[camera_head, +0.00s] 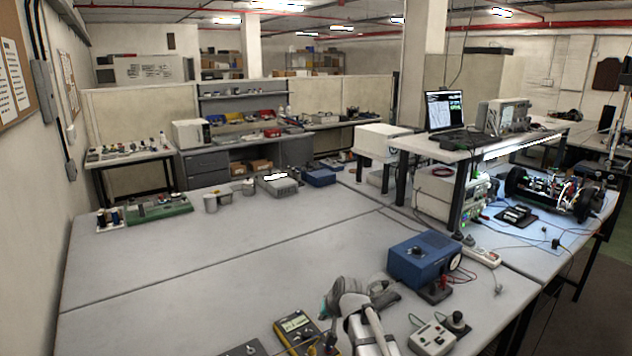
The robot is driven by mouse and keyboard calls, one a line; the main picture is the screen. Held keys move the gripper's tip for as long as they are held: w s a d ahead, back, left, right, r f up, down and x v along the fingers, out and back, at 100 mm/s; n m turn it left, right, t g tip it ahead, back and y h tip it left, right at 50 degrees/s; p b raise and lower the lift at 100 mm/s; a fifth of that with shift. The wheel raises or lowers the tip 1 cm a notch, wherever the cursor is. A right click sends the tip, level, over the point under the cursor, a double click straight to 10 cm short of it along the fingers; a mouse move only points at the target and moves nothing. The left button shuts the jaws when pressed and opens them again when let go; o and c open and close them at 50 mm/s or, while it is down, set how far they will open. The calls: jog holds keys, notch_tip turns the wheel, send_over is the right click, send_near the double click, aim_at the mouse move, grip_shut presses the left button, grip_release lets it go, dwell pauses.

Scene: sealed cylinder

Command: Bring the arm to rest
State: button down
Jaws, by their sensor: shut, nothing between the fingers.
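My arm (352,308) rises from the bottom edge, right of centre, its pale grey links bent and folded close together. A small dark part at its far end, my gripper (384,293), is over the grey bench (215,290), left of the blue instrument box (420,258). It is small and partly covered by my own links, so its fingers are hard to make out. It is shut and I see nothing held in it. I cannot tell its height above the bench.
Near my arm are a yellow multimeter (297,328) on its left and a pale control box (432,337) on its right. The left half of the bench is mostly clear. A raised shelf with a laptop (445,108) stands at the right.

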jog(key=s+d+f+g+h, duration=0.1)
jog(key=s+d, duration=0.4)
jog(key=s, duration=0.1)
jog(key=s+d+f+g+h, duration=0.1)
jog(key=s+d+g, duration=0.1)
jog(key=s+d, duration=0.3)
jog(key=s+d+g+h, duration=0.2)
jog(key=s+d, duration=0.3)
jog(key=s, duration=0.2)
jog(key=shift+s+f, duration=0.3)
jog(key=shift+f, duration=0.1)
jog(key=c, duration=1.3)
grip_release()
jog(key=shift+c, duration=0.2)
